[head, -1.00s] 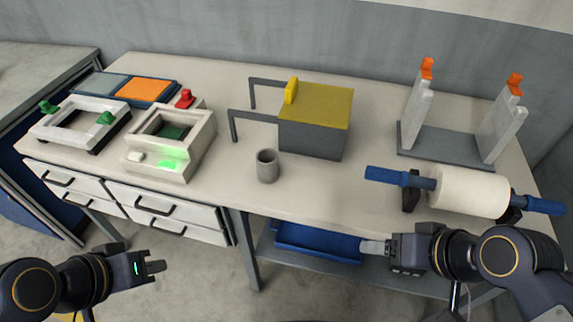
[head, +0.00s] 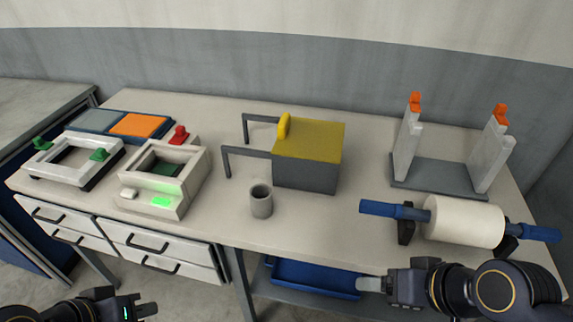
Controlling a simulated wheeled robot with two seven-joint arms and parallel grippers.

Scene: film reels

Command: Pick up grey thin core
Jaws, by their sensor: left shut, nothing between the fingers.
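The grey thin core (head: 261,203) is a short hollow grey cylinder. It stands upright on the table, near the front edge and in front of the grey box with the yellow top. My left gripper (head: 150,308) is at the bottom left, below the table edge, shut and empty, well apart from the core. My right gripper (head: 368,284) is at the lower right, in front of the table edge, below and right of the core. Its fingers show edge-on, so I cannot tell if it is open.
A grey box with a yellow top (head: 308,160) and two bracket arms stands behind the core. A white roll on a blue-ended shaft (head: 463,222) lies at the right, before a stand with orange tips (head: 440,176). A white machine (head: 165,180) stands left. The table (head: 325,225) is bare right of the core.

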